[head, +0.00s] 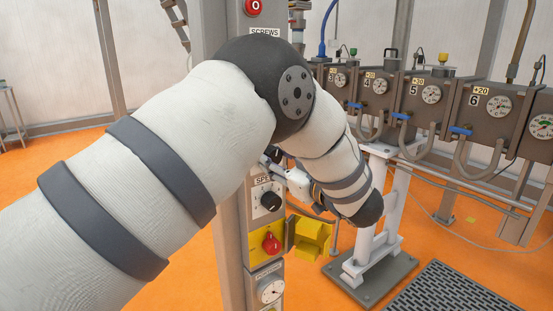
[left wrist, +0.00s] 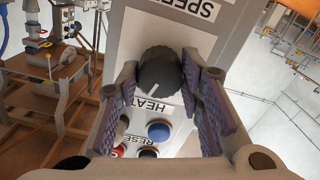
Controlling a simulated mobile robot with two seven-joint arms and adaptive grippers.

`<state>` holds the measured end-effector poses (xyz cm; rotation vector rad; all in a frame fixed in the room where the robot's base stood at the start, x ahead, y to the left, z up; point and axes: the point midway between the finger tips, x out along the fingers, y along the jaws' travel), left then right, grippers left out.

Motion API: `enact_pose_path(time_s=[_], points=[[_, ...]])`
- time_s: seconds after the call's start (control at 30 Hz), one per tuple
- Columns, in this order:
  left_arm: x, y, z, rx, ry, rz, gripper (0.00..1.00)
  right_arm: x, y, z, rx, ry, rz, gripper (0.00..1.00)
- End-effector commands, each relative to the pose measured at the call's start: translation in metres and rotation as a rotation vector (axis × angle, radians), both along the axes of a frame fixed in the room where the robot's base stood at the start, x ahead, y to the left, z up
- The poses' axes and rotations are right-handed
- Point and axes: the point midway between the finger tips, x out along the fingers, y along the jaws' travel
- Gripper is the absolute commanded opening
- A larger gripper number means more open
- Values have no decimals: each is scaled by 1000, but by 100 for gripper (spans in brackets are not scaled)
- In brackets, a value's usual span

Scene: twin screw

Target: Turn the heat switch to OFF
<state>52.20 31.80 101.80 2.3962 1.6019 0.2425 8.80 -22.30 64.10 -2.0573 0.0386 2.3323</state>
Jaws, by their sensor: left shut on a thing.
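The heat switch is a round black knob (left wrist: 158,72) with a white pointer line, in the left wrist view. The HEAT label (left wrist: 150,108) is just below it in that view, and the pointer line lies on the knob's side towards that label. My left gripper (left wrist: 159,80) is shut on the knob, one finger on each side. In the head view my left gripper (head: 272,162) is partly behind my own arm, at the control column, and the heat switch is hidden there. The OFF mark is not readable. My right gripper is in neither view.
Below on the column are the SPEED knob (head: 270,200), a red switch (head: 271,243) on yellow with an open yellow cover (head: 310,238), and a white dial (head: 271,290). A blue button (left wrist: 159,131) is near HEAT. A white stand (head: 365,250) and gauge boxes (head: 430,95) are at right.

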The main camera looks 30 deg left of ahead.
Motion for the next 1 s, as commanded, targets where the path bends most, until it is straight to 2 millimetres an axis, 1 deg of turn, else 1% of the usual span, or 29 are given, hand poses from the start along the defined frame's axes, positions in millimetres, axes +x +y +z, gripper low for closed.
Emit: enact_pose_path(time_s=[0.6,0.8,1.0], points=[[0,0,-1,-215,-515,0,6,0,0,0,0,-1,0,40],[0,0,-1,-264,-635,0,6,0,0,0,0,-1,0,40],[0,0,-1,-298,-713,0,6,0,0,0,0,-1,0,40]])
